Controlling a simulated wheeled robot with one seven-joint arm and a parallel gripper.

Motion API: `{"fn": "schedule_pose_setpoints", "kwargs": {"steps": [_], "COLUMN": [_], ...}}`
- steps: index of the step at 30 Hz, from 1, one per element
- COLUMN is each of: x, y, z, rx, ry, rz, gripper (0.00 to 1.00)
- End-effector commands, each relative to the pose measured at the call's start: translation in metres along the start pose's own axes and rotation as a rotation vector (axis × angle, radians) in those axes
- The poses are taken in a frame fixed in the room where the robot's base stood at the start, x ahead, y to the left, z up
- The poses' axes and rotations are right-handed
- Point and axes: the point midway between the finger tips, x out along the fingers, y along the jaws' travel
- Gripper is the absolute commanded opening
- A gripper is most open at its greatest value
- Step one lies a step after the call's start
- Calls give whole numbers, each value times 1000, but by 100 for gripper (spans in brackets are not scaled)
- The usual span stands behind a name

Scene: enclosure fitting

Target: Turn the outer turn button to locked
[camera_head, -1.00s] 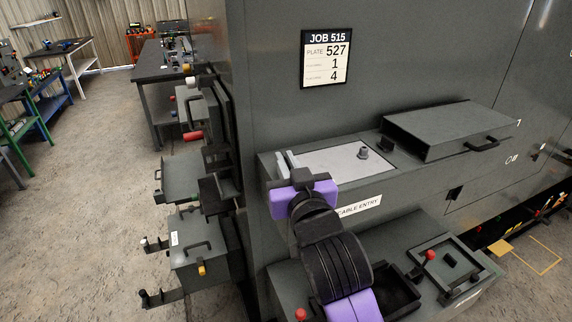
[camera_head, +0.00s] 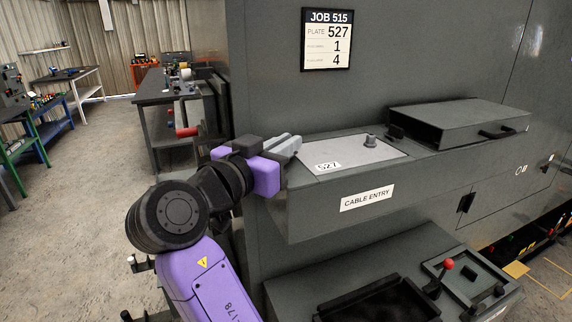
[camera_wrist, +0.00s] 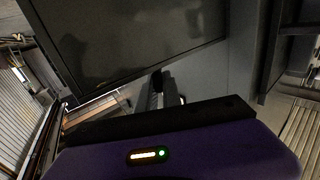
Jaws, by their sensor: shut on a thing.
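My gripper (camera_head: 287,147) reaches in from the left, its grey fingers at the left end of the plate marked 527 (camera_head: 345,152). The fingers look closed on a small part there, taken as the outer turn button, which they hide. Its angle cannot be read. In the wrist view the fingers (camera_wrist: 165,90) point away towards a dark panel. The light grey plate lies on top of the cable entry box (camera_head: 300,207) and carries a round knob (camera_head: 370,141). A similar small dark button (camera_head: 395,131) sits past the plate's right end.
A dark lid-like box with a handle (camera_head: 460,122) lies on the ledge to the right. Below are an open dark tray (camera_head: 375,300) and a red-knobbed lever (camera_head: 447,265). A job card (camera_head: 327,40) hangs on the cabinet wall. Floor at left is open.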

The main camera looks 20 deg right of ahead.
Motion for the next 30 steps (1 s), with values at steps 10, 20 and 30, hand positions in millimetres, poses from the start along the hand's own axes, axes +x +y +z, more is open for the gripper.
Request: {"fn": "schedule_pose_setpoints", "kwargs": {"steps": [10,20,30], "x": [0,1,1], "y": [-1,0,0], "z": [4,2,2], "rx": [-3,-3,-3], "ry": [-1,-2,-3], "rz": [323,531,617], "gripper": [0,0,0]}}
